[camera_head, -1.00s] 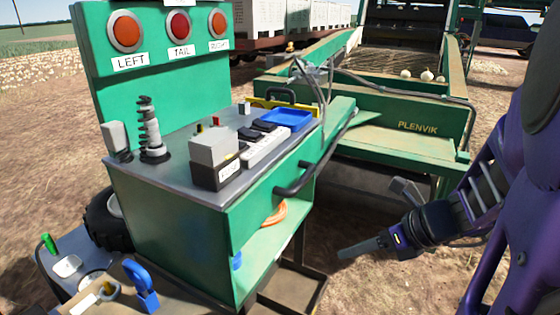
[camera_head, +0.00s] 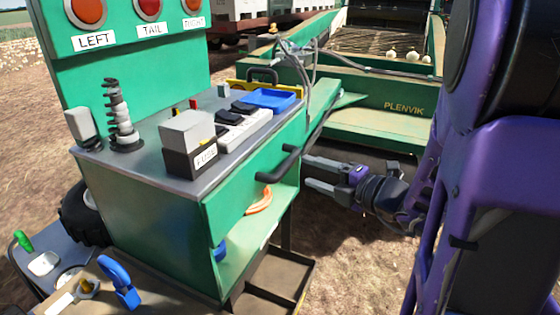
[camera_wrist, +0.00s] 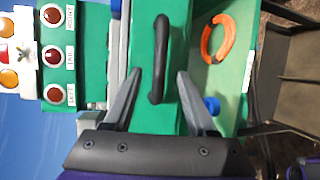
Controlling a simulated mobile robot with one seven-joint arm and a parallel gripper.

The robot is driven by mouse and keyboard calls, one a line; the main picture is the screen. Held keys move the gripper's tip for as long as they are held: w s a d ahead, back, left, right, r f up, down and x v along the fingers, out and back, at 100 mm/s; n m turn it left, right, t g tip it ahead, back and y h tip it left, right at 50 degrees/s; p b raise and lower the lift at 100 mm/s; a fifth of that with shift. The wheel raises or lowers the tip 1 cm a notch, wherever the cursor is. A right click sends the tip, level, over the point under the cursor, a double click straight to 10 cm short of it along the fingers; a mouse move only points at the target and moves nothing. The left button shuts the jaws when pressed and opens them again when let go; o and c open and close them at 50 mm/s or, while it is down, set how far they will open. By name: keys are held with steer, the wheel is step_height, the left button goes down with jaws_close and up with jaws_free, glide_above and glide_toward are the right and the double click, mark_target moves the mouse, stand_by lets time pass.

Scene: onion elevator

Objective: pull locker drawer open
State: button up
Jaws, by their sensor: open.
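The green locker (camera_head: 150,235) stands at left centre with a grey top. Its drawer front (camera_head: 235,210) carries a black bar handle (camera_head: 292,160) on the right side. The handle also shows in the wrist view (camera_wrist: 160,60), running lengthwise between and beyond the fingertips. My gripper (camera_head: 306,174) is open, its two grey fingers pointing at the handle from the right. In the wrist view my gripper (camera_wrist: 158,85) has one finger on each side of the handle's near end. I cannot tell whether either finger touches it. The drawer looks closed.
An open shelf below the drawer holds an orange ring (camera_head: 259,202). A fuse box (camera_head: 188,145), a blue tray (camera_head: 272,99) and a spring (camera_head: 120,115) stand on top. A green PLENVIK machine (camera_head: 380,120) stands behind. Bare ground lies to the right.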

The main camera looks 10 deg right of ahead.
mark_target(292, 165)
steer(key=b+x, duration=0.1)
steer(key=x, duration=0.7)
steer(key=shift+w+a+f, duration=0.1)
steer(key=shift+w, duration=0.05)
jaws_close()
stand_by(1.1)
